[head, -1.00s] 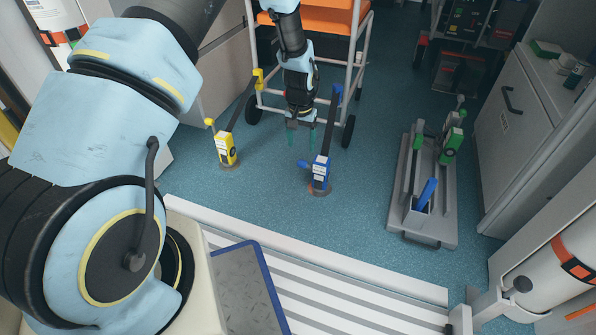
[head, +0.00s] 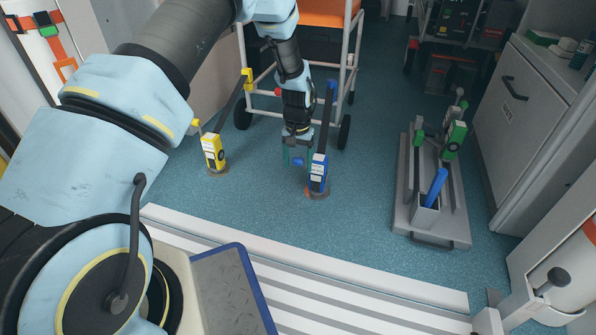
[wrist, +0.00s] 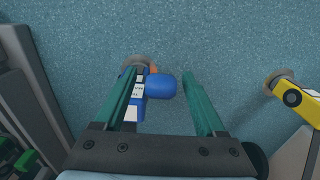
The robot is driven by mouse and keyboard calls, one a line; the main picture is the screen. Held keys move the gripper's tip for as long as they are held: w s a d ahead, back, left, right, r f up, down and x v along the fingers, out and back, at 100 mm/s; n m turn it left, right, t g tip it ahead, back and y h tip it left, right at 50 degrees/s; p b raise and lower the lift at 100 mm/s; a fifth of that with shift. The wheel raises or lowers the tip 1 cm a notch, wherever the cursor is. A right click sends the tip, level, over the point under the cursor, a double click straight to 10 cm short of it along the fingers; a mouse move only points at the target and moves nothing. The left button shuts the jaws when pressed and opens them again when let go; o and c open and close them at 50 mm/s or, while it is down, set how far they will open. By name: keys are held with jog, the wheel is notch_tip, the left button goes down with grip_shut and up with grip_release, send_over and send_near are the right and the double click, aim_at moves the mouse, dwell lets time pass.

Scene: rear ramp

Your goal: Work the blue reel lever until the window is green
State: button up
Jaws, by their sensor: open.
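The blue reel (head: 318,173) stands on a round floor mount left of centre of the head view's right half, with a dark strap rising to a blue hook (head: 331,88). Its blue lever (head: 298,161) sticks out to the left. In the wrist view the lever's rounded blue end (wrist: 161,86) lies between my open green fingers, and the left finger covers part of the reel body (wrist: 137,108). My gripper (head: 297,158) points down at the lever; contact cannot be told. A small orange patch shows at the reel's foot. No green window can be made out on the blue reel.
A yellow reel (head: 213,153) stands to the left, its strap rising to a yellow hook. A wheeled orange-topped stretcher (head: 344,60) is behind. A grey plate (head: 433,236) with green reels and a blue-handled item is at right. Open floor lies between.

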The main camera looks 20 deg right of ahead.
jog(key=shift+f, duration=0.95)
grip_shut()
dwell(0.8)
